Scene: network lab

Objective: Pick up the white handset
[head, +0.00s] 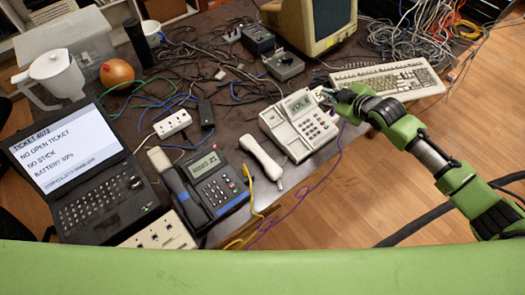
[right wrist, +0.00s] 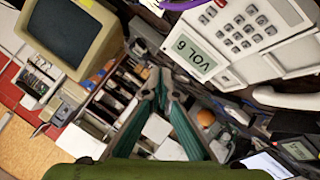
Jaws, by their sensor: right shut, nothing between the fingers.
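The white handset (head: 262,158) lies off its cradle, on the table to the left of the white desk phone (head: 299,122). It also shows at the right edge of the right wrist view (right wrist: 287,98). My right gripper (head: 323,94) is at the phone's upper right side, by its display, with the phone body between it and the handset. Its fingers (right wrist: 161,80) are shut together and empty in the right wrist view. I cannot tell whether they touch the phone. My left gripper is not in view.
A dark phone (head: 213,180) with its own handset stands to the left, near a laptop (head: 90,165). A beige keyboard (head: 392,78) and a monitor (head: 318,22) are behind my right arm. Yellow and purple cables (head: 290,207) run by the table's front edge. Cables crowd the tabletop.

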